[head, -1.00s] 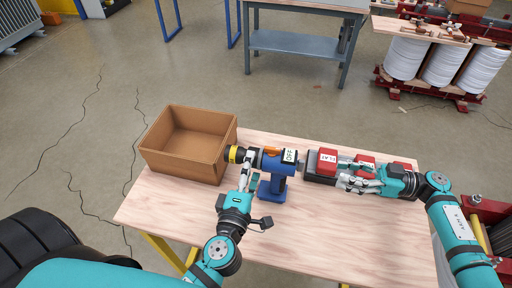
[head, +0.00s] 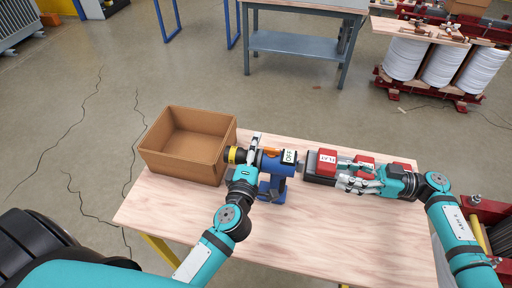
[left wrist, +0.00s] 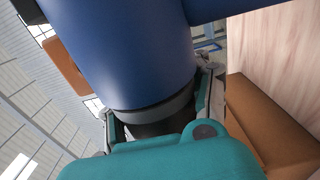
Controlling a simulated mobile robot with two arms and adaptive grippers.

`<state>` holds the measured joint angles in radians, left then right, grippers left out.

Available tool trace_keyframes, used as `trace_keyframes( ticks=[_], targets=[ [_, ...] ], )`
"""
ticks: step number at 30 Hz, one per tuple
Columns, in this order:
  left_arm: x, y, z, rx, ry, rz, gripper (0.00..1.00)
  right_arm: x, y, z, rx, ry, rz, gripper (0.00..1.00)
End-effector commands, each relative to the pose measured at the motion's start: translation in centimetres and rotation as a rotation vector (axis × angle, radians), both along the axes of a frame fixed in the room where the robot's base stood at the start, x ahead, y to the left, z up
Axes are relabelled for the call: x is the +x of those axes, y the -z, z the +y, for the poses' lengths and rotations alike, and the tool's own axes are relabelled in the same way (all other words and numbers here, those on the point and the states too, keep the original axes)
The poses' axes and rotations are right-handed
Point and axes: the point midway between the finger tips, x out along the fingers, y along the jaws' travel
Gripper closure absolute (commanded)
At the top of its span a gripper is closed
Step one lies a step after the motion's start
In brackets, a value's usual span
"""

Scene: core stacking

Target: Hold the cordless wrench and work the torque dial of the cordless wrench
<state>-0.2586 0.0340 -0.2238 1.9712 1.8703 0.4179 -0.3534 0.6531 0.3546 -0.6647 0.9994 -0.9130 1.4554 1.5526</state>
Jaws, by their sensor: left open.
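The cordless wrench (head: 276,163) is blue with an orange part on top and a white label reading OFF. Its yellow and black end (head: 236,155) points left, towards the box. My left gripper (head: 254,152) is open at the wrench's body near that end, one finger showing beyond it. In the left wrist view the blue body (left wrist: 125,45) and a dark grey ring (left wrist: 152,108) lie between the spread fingers. Which part is the torque dial is unclear. My right gripper (head: 352,173) is at red and dark blocks right of the wrench; its grip is unclear.
An open cardboard box (head: 189,145) stands at the table's left edge, close to the wrench. A red block (head: 327,163) with a white label sits on a dark base right of the wrench. The front of the wooden table (head: 320,222) is clear.

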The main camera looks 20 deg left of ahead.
Motion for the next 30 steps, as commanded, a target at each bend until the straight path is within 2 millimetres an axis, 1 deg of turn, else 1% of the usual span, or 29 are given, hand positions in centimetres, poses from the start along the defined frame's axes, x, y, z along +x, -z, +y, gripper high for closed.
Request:
trace_keyframes(
  ticks=[1,9,11,26,28,30],
  targets=[
    [-0.01,0.0,0.0,0.0,0.0,0.0,0.59,0.0,0.0,0.0,0.0,0.0,0.0,0.62],
    [-0.03,0.02,-0.02,0.0,0.0,0.0,0.94,0.0,0.0,0.0,0.0,0.0,0.0,0.62],
    [-0.03,0.02,-0.02,0.0,0.0,0.0,1.0,0.0,0.0,0.0,0.0,0.0,0.0,0.62],
    [0.0,-0.05,-0.03,-0.001,0.001,-0.001,1.0,0.0,0.0,0.0,0.0,0.0,0.0,0.62],
    [0.0,-0.06,-0.03,-0.001,0.001,-0.001,1.0,-0.03,0.0,0.02,0.001,-0.001,-0.004,0.67],
    [0.0,-0.08,-0.03,-0.001,0.001,-0.001,1.0,-0.31,0.0,0.21,0.008,-0.004,-0.042,0.67]
  ],
)
